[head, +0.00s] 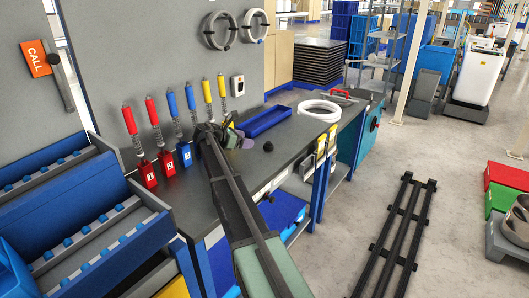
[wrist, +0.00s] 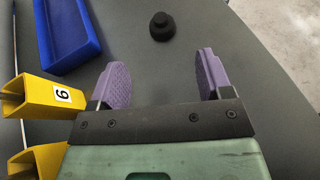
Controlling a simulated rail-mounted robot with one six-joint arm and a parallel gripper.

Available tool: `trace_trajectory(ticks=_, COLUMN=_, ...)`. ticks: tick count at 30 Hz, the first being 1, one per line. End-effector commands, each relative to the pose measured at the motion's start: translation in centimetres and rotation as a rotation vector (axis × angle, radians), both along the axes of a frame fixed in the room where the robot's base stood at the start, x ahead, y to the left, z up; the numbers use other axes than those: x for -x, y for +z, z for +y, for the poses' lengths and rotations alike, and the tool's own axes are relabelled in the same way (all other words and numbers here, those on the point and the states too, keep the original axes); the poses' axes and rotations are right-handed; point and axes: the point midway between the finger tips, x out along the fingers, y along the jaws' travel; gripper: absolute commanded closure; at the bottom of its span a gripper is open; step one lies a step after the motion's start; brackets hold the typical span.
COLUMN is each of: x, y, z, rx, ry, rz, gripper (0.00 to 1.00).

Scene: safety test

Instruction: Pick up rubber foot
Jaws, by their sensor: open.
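The rubber foot (wrist: 162,26) is a small black stepped round piece. It stands on the dark grey bench top, beyond my fingertips and roughly midway between them in the wrist view. In the head view the rubber foot (head: 268,146) sits to the right of my gripper (head: 236,138), apart from it. My gripper (wrist: 160,72) is open and empty, with two purple pads spread wide. In the head view my own arm hides part of the gripper.
A blue tray (head: 265,121) lies behind the rubber foot; it also shows at upper left in the wrist view (wrist: 66,32). Yellow numbered holders (wrist: 42,97) stand left of my gripper. A white coil (head: 319,111) lies farther right. The bench around the foot is clear.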

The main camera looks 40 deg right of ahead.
Motion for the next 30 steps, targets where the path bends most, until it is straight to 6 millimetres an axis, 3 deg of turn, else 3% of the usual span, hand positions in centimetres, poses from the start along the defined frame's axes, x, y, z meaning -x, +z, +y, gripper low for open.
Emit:
trace_trajectory(ticks=8, x=0.5, y=-2.2, z=-4.4, rx=-0.001, ry=-0.003, rz=-0.001, gripper=0.27)
trace_trajectory(ticks=14, x=0.6, y=-2.4, z=-5.2, rx=-0.002, ry=-0.001, rz=-0.002, gripper=0.27)
trace_trajectory(ticks=22, x=1.1, y=-4.4, z=-9.3, rx=-0.002, ry=-0.003, rz=-0.001, gripper=0.27)
trace_trajectory(ticks=29, x=1.2, y=-4.2, z=-9.6, rx=-0.002, ry=-0.001, rz=-0.002, gripper=0.27)
trace_trajectory(ticks=30, x=1.2, y=-4.2, z=-9.6, rx=-0.002, ry=-0.001, rz=-0.002, gripper=0.34)
